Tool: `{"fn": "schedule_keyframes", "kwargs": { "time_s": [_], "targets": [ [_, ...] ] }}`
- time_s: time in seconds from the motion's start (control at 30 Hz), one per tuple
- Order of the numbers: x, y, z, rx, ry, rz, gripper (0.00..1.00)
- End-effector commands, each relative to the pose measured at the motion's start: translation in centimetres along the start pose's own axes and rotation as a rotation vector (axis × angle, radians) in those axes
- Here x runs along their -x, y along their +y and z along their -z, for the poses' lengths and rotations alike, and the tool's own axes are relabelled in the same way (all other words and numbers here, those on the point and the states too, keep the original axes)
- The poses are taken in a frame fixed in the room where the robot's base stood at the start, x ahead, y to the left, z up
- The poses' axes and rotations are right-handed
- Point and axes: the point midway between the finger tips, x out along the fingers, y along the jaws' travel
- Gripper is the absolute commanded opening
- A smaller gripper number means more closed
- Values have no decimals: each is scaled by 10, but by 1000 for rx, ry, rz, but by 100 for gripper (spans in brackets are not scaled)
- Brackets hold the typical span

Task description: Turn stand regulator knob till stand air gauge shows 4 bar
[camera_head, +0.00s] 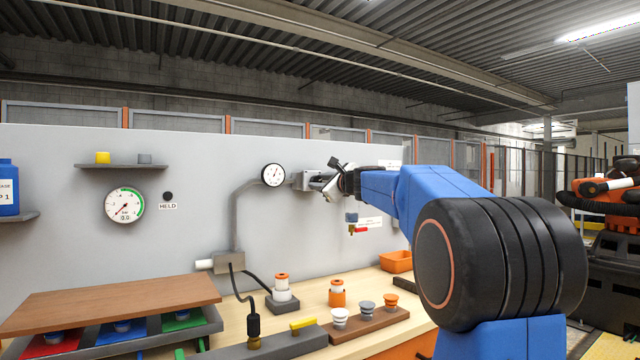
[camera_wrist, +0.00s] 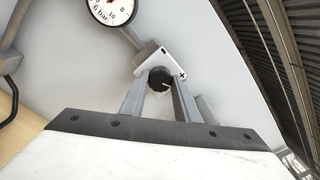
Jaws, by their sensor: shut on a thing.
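The stand air gauge (camera_head: 273,174) is a small white round dial on a grey pipe, left of my gripper. It is too small in the head view to read. In the wrist view the gauge (camera_wrist: 112,10) is cut off by the top edge; I cannot tell its reading. The regulator knob (camera_wrist: 160,79) is black with a pale mark and sits on a pale block bearing a plus sign. My gripper (camera_wrist: 158,92) has its two grey fingers on either side of the knob and is shut on it. In the head view my gripper (camera_head: 320,183) hides the knob.
A larger gauge (camera_head: 124,204) with a green arc hangs on the wall panel, beside a "HELD" label (camera_head: 168,206). A shelf (camera_head: 120,167) is above it. Below are a wooden board (camera_head: 110,303), an orange bin (camera_head: 396,261) and several small parts on the bench.

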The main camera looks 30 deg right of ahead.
Motion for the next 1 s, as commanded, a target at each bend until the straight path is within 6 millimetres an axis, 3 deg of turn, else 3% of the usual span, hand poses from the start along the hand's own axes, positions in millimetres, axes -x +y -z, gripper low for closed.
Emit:
{"fn": "schedule_keyframes", "kwargs": {
  "time_s": [0.27, 1.0],
  "targets": [
    [0, 0, 0, 173, 0, -1, 6],
    [0, 0, 0, 855, -1, -2, 6]
  ]
}}
